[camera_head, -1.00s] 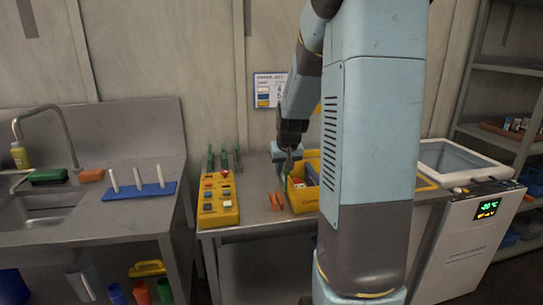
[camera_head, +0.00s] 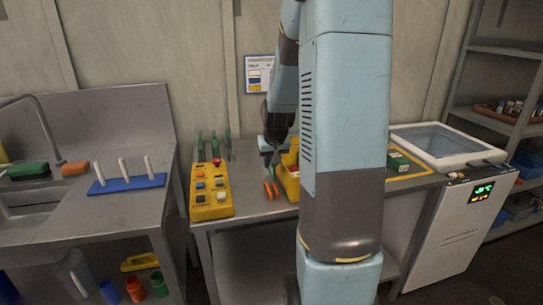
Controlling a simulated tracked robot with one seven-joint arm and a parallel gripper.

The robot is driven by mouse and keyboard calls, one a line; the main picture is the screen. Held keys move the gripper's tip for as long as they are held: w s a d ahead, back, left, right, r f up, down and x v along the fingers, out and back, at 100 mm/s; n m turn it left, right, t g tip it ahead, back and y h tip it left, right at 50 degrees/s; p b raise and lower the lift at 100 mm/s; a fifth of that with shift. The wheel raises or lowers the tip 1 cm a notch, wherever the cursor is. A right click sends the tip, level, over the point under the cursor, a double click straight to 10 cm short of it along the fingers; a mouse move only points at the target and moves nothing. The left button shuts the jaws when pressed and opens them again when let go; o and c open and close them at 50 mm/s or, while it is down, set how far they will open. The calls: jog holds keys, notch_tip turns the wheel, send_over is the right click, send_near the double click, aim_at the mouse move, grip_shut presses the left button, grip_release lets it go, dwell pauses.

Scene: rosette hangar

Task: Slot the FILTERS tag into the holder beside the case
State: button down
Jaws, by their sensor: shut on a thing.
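A yellow case (camera_head: 291,183) stands on the grey bench, its right part hidden behind my arm. Two narrow orange pieces (camera_head: 270,187) stand or lie close to its left side; I cannot tell whether they are the holder. My gripper (camera_head: 272,155) is small and dark in this view, just above and behind the orange pieces, at the case's left edge. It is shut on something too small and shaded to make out. No FILTERS lettering can be read anywhere.
A yellow button panel (camera_head: 211,192) lies left of the case, with green-handled tools (camera_head: 213,148) behind it.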

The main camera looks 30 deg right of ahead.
aim_at(271, 170)
jog(key=shift+s+f, duration=0.1)
jog(key=shift+f, duration=1.65)
jog(key=shift+f, duration=1.65)
dwell(1.8)
dwell(0.4)
jog(key=c, duration=0.9)
grip_release()
jog(key=shift+o, duration=0.3)
jog(key=o, duration=0.3)
